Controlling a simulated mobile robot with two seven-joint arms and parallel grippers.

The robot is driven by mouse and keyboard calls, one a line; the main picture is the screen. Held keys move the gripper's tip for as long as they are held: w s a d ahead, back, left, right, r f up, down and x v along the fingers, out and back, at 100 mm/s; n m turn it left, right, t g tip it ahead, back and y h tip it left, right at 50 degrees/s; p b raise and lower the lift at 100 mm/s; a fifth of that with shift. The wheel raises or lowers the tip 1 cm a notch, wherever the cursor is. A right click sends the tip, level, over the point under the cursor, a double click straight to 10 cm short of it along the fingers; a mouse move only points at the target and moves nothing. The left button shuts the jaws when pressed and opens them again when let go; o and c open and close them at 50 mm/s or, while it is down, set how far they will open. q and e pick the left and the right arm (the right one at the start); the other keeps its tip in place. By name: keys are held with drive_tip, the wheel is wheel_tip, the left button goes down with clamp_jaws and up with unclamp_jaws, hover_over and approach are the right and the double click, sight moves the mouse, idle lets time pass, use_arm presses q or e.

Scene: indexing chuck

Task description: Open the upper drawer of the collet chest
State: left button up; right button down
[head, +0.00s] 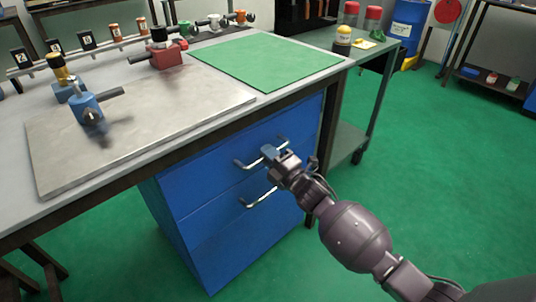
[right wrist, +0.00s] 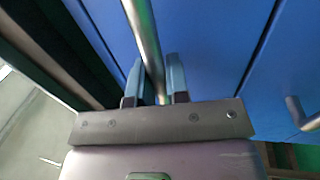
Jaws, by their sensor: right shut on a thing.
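The collet chest (head: 185,222) is a blue cabinet under the workbench, with two drawer fronts and bar handles. The upper drawer (head: 215,165) looks flush with the chest front. My right gripper (head: 270,152) is at the upper drawer handle (head: 243,163). In the right wrist view its two fingers (right wrist: 156,85) lie on either side of the metal handle bar (right wrist: 143,35), shut on it. The lower drawer handle (head: 258,198) is just below and free; a handle also shows at the right edge of the wrist view (right wrist: 298,112). My left gripper is not in view.
The bench top holds a grey metal plate (head: 140,145), a green mat (head: 265,62), a blue fixture (head: 88,107) and a red fixture (head: 167,55). A side table (head: 372,50) stands right of the bench. Green floor (head: 445,150) is open in front of the chest.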

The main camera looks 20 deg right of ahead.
use_arm(q)
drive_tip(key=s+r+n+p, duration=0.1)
drive_tip(key=p, duration=0.3)
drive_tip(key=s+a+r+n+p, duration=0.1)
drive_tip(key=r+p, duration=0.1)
drive_tip(key=p, duration=0.2)
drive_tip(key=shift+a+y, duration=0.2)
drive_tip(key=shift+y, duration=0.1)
use_arm(e)
drive_tip(key=r+v, duration=0.3)
drive_tip(key=v, duration=1.5)
drive_tip(key=s+r+v, duration=0.1)
drive_tip(key=r+v, duration=0.3)
drive_tip(key=v, duration=1.5)
drive_tip(key=shift+s+d, duration=0.2)
drive_tip(key=shift+s, duration=0.05)
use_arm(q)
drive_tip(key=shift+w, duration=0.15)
use_arm(e)
drive_tip(key=shift+r, duration=0.1)
drive_tip(key=c, duration=1.1)
unclamp_jaws()
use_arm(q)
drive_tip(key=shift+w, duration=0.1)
use_arm(e)
drive_tip(key=shift+v, duration=5.45)
